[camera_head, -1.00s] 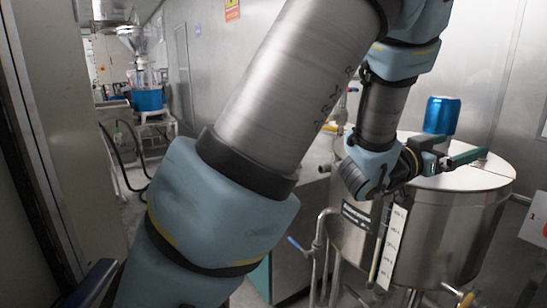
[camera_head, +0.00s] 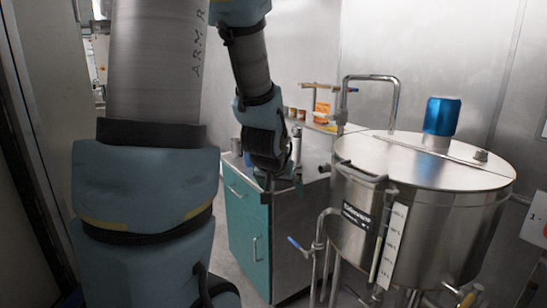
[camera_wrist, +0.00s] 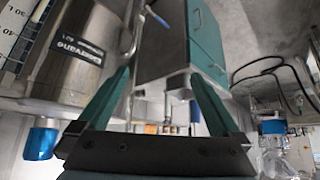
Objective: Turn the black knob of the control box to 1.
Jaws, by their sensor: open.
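A white box (camera_head: 535,222) with a bit of red on it is cut off at the right edge of the head view, beyond the steel tank. It may be the control box. No black knob can be made out on it. My gripper (camera_wrist: 160,75) is open and empty in the wrist view, with its two green fingers spread apart. In the head view my gripper (camera_head: 268,190) hangs in front of the teal cabinet, left of the tank and far from the white box. Its fingers are hard to make out there.
A steel tank (camera_head: 440,225) with a blue cap (camera_head: 442,116) on its lid stands at right, with pipes and a blue-handled valve beside it. A teal cabinet (camera_head: 243,215) with a worktop of small items stands left of it. Grey floor shows between.

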